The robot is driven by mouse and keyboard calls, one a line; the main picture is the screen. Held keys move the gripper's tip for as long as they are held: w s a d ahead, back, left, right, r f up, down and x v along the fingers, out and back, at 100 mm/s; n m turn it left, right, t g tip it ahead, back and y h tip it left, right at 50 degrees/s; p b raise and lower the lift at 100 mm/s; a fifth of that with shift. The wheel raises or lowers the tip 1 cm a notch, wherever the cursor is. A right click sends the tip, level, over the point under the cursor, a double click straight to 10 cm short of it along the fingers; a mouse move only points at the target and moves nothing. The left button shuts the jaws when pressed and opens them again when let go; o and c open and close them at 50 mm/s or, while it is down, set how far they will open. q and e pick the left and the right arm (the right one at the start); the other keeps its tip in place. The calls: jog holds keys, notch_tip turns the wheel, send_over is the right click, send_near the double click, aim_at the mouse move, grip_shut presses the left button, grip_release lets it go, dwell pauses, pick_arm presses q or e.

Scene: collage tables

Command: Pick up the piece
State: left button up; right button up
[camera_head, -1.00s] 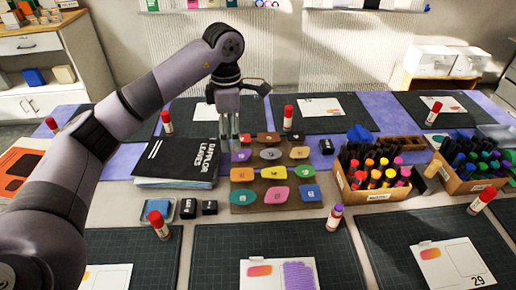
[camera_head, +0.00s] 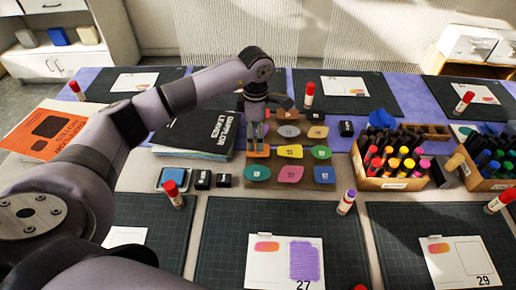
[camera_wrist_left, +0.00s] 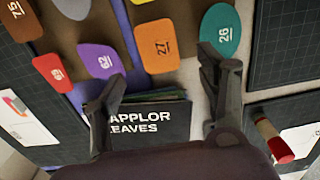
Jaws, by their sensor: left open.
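Several flat, numbered coloured pieces lie in rows on a brown board (camera_head: 307,163). My left gripper (camera_head: 257,149) is open and empty, pointing down over the board's left column, at the orange piece (camera_head: 257,155). In the left wrist view the orange piece, marked 27 (camera_wrist_left: 157,45), shows beyond and between the fingertips of my left gripper (camera_wrist_left: 158,80). The teal piece, marked 26 (camera_wrist_left: 222,33), is near one finger. The purple piece, marked 62 (camera_wrist_left: 101,61), is near the other finger. I cannot tell whether the fingers touch any piece. My right gripper is out of view.
A dark book stack (camera_head: 198,135) lies just left of the board. Black blocks (camera_head: 203,179) and an ink pad (camera_head: 173,178) sit in front of it. A marker crate (camera_head: 393,181) stands to the right.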

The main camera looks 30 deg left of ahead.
pick_arm(q)
jog(key=f, duration=0.1)
jog(key=f+p, duration=0.1)
jog(key=f, duration=0.2)
jog(key=shift+w+d+f, duration=0.2)
jog(key=shift+d, duration=0.05)
jog(key=shift+f, duration=0.45)
jog(key=shift+f, duration=0.2)
jog(key=shift+c, duration=0.4)
jog(key=c, duration=0.8)
jog(key=shift+o, duration=0.2)
